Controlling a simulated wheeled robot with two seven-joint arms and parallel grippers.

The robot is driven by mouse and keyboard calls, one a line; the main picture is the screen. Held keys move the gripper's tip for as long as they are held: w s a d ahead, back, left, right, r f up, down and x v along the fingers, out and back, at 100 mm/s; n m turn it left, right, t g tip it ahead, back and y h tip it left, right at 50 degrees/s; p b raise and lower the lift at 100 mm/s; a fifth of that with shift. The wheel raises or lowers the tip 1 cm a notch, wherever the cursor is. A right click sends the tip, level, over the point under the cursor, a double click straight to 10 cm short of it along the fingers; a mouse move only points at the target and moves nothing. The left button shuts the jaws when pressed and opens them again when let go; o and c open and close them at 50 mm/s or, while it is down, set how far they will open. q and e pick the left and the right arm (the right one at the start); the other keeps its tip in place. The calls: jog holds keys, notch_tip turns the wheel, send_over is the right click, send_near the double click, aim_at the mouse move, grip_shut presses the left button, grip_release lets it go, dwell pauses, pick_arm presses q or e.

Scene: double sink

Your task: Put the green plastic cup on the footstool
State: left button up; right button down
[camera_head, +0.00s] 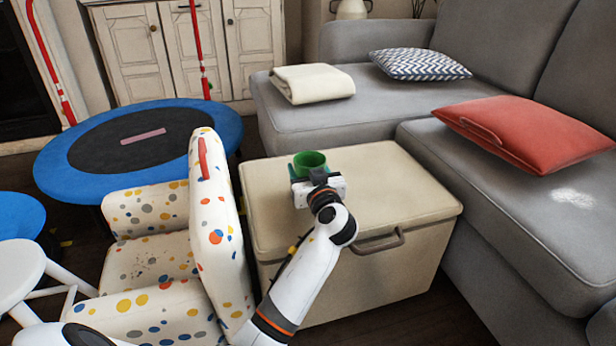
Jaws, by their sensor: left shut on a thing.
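The green plastic cup (309,160) is upright, with its open rim facing up, over the far left part of the beige box-shaped footstool (400,200). My left gripper (316,180) is shut on the cup from the near side. The gripper hides the cup's lower part, so I cannot tell whether its base touches the footstool top. The footstool has a handle on its front face. My right gripper is not in view.
A spotted child's armchair (150,262) stands close against the footstool's left side. A blue-rimmed trampoline (60,160) is behind it. A grey sofa (480,190) with a red cushion (530,135) borders the right. The footstool's right top is clear.

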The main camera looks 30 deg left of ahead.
pick_arm(q)
jog(key=shift+f+b, duration=0.3)
jog(key=o, duration=1)
jog(key=shift+r, duration=0.1)
jog(key=shift+c, duration=0.2)
